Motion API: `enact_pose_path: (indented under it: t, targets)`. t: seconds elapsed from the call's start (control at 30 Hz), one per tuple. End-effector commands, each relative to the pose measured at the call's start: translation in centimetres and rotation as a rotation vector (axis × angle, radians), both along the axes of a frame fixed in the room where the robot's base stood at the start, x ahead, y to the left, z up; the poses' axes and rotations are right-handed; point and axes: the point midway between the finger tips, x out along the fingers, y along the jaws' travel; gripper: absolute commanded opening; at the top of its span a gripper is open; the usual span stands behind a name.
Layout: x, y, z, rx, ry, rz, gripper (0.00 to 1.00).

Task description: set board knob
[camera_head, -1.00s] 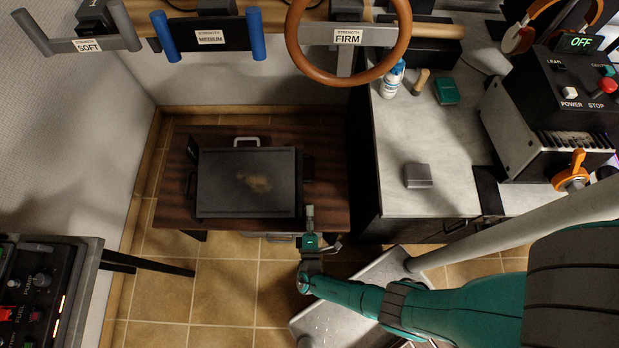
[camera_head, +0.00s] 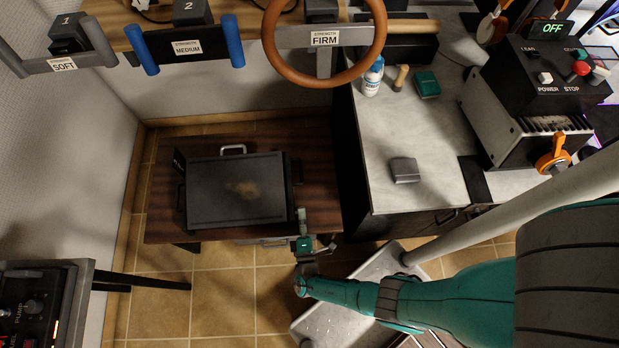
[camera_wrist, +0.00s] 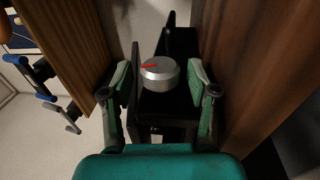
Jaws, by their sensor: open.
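A round silver knob (camera_wrist: 158,73) with a red mark on its top shows in the wrist view, on a black mount. My gripper (camera_wrist: 161,80) is open, with one green-and-grey finger on each side of the knob. Gaps show between the fingers and the knob. In the head view my gripper (camera_head: 304,226) is at the right front side of a dark flat board (camera_head: 230,205) with a pale brownish smudge. The knob cannot be made out in the head view.
The board sits on a dark wooden table (camera_head: 163,213). A grey counter (camera_head: 400,135) with a bottle (camera_head: 371,80) and a grey block (camera_head: 404,171) stands to the right. A control panel (camera_head: 40,300) is at lower left.

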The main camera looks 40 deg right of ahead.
Motion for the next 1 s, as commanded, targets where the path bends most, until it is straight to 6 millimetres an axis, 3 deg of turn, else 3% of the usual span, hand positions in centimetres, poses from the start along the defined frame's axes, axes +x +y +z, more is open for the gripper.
enact_pose_path:
  t: [0.47, 1.0]
  targets:
    - [-0.02, 0.06, 0.04, 0.026, 0.036, 0.003, 0.65]
    - [0.03, -0.03, 0.53, 0.168, 0.255, -0.001, 0.65]
